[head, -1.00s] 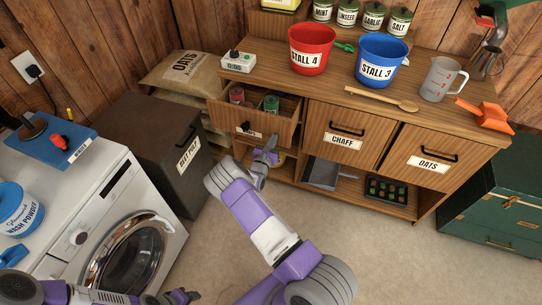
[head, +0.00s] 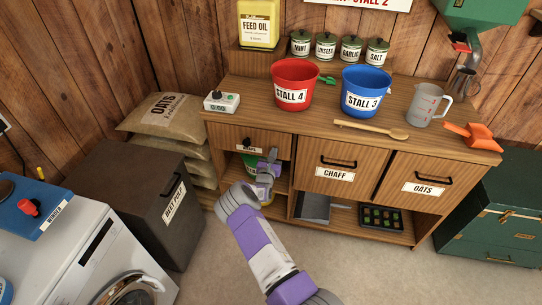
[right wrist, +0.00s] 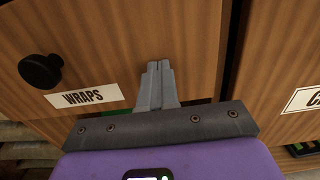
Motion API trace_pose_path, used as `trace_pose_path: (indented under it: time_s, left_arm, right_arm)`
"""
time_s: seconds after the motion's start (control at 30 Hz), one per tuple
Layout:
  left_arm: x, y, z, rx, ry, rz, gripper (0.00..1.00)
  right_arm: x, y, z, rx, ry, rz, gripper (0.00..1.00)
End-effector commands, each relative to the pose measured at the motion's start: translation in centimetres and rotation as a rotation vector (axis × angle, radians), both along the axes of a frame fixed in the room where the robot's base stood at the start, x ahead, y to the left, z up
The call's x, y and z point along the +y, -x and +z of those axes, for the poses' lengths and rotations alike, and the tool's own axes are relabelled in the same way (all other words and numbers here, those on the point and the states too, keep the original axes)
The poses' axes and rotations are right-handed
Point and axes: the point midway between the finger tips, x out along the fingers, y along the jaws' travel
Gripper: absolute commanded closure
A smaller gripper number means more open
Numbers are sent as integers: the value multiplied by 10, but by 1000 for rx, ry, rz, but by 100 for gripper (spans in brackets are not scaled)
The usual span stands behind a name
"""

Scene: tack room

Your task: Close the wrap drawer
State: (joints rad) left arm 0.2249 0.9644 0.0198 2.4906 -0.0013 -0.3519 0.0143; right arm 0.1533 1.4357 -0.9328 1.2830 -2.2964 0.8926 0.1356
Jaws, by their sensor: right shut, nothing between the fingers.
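The wraps drawer (head: 225,138) is at the upper left of the wooden cabinet, with a round black knob (head: 247,142) and a label. Its front looks flush with the cabinet, and no inside shows. In the right wrist view the drawer front (right wrist: 110,55) fills the middle, with the knob (right wrist: 40,71) and WRAPS label (right wrist: 84,96) at left. My right gripper (head: 270,157) is shut and empty, its fingertips (right wrist: 157,66) at the drawer front, right of the label. I cannot tell whether they touch it. My left gripper is out of view.
The chaff bin front (head: 338,166) and oats bin front (head: 425,185) are to the right. The open shelf below holds a seedling-like black tray (head: 381,218). The beet pulp box (head: 130,195) and washing machine (head: 80,260) stand at left. Buckets and a jug (head: 427,104) are on top.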

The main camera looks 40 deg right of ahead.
Motion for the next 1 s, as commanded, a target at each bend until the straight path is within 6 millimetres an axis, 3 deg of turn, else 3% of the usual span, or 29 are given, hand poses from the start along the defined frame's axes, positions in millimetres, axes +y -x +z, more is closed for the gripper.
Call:
trace_pose_path:
  time_s: [0.47, 0.77, 1.0]
  left_arm:
    - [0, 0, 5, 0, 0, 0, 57]
    - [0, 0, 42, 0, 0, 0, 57]
    - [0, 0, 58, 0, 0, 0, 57]
  right_arm:
    - [-3, 0, 11, -9, 12, -1, 100]
    - [42, 11, 11, -3, 5, 11, 100]
    - [92, 41, 7, 1, 3, 12, 100]
